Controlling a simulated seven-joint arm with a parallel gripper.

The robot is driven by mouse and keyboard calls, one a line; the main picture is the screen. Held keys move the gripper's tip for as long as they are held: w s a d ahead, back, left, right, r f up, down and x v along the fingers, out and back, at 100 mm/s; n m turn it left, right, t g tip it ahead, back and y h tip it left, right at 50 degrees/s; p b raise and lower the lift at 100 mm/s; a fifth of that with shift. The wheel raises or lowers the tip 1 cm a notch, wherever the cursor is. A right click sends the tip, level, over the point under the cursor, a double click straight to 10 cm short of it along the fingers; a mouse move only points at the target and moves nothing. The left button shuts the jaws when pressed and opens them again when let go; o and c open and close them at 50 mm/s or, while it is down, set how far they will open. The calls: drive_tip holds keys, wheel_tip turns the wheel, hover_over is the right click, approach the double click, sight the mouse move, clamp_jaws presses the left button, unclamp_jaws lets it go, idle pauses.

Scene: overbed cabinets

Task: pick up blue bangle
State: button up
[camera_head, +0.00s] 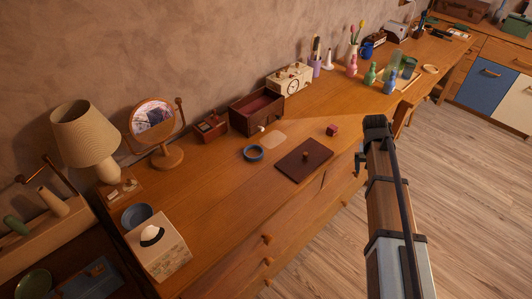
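The blue bangle (253,153) is a ring lying flat on the wooden dresser top, left of the dark brown square board. My arm reaches up from the lower right, in front of the dresser. My gripper (359,162) is a small dark shape at the arm's far end, right of the bangle and well apart from it. Its fingers are too small and partly hidden by the arm, so I cannot tell whether they are open or shut.
A red cube (332,130), mirror (155,122) and lamp (87,135) stand around. The dresser top left of the bangle is fairly clear.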

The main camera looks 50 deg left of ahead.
drive_tip(key=s+a+r, duration=0.1)
drive_tip(key=a+r, duration=0.2)
drive_tip(key=a, duration=0.1)
drive_tip(key=a+r+n, duration=0.1)
drive_tip(key=a+r, duration=0.2)
drive_tip(key=a, duration=0.1)
drive_tip(key=s+a+r+n+y, duration=0.1)
drive_tip(key=a+r, duration=0.2)
drive_tip(key=a, duration=0.1)
drive_tip(key=shift+s+r+t, duration=0.3)
drive_tip(key=shift+s, duration=0.05)
drive_tip(key=s+a+r+n+g, duration=0.1)
drive_tip(key=s+a+r+n, duration=0.2)
drive_tip(key=s+a, duration=0.45)
drive_tip(key=s+a+r+n+g+y, duration=0.1)
drive_tip(key=s+a+r+n, duration=0.15)
drive_tip(key=s+a, duration=0.5)
drive_tip(key=s+a+r+n+g, duration=0.1)
drive_tip(key=s+a+r+n, duration=0.1)
drive_tip(key=s+a+n, duration=0.4)
drive_tip(key=m, duration=0.2)
hover_over(254, 155)
drive_tip(key=f, duration=0.7)
drive_tip(key=shift+w+a+f, duration=0.35)
drive_tip(key=shift+a+f, duration=0.05)
drive_tip(key=shift+s+d+f, duration=0.15)
drive_tip(key=shift+s+f, duration=0.05)
drive_tip(key=shift+f, duration=1.1)
drive_tip(key=shift+s+d+f, duration=0.15)
drive_tip(key=shift+f, duration=1.15)
